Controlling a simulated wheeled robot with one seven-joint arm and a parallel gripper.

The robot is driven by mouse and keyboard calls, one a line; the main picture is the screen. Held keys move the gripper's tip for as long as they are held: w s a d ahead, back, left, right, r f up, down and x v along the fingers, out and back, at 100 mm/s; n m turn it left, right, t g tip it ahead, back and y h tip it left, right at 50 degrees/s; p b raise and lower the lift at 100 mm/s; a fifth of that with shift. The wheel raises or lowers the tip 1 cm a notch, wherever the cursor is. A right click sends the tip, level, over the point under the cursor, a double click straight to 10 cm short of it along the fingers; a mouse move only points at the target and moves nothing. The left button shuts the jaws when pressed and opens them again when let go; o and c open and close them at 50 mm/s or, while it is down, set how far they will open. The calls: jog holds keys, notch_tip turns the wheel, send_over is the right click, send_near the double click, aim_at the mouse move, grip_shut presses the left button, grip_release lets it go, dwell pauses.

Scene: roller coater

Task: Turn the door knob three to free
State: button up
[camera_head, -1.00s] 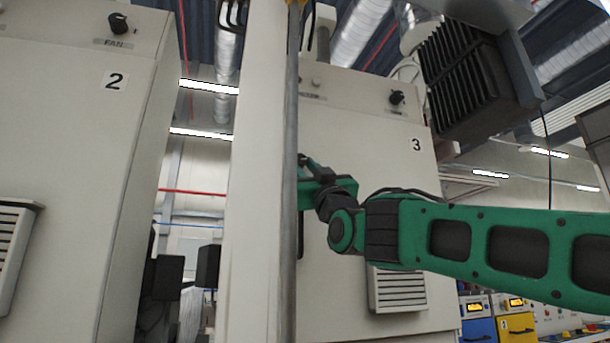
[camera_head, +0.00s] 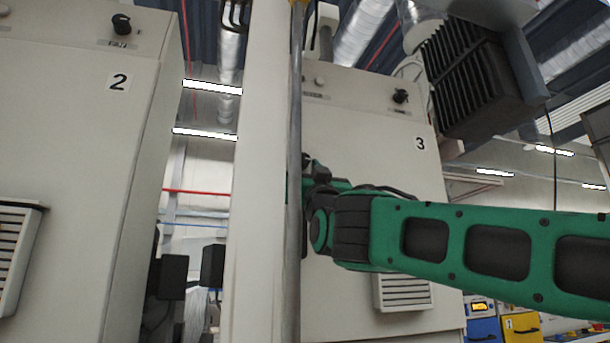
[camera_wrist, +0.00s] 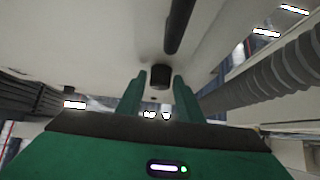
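The cabinet marked 3 (camera_head: 375,190) is pale, with its door partly behind a pale post and grey pole in the head view. In the wrist view, a short black round knob (camera_wrist: 161,76) stands out from the pale door surface (camera_wrist: 110,55). My gripper (camera_wrist: 158,92) has its two green fingers apart, one on each side of the knob in the picture. The knob appears at the fingertips; I cannot tell whether they touch it.
A dark bar (camera_wrist: 180,22) runs along the door beyond the knob. The pale post (camera_head: 262,190) and grey pole (camera_head: 294,230) stand before the cabinet. Cabinet 2 (camera_head: 70,150) is left; a black finned unit (camera_head: 475,80) hangs upper right. A ribbed hose (camera_wrist: 275,80) passes right of my gripper.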

jog(key=shift+o, duration=0.7)
jog(key=v, duration=1)
jog(key=shift+s+f, duration=0.15)
jog(key=shift+f, duration=0.2)
jog(key=shift+d, duration=0.1)
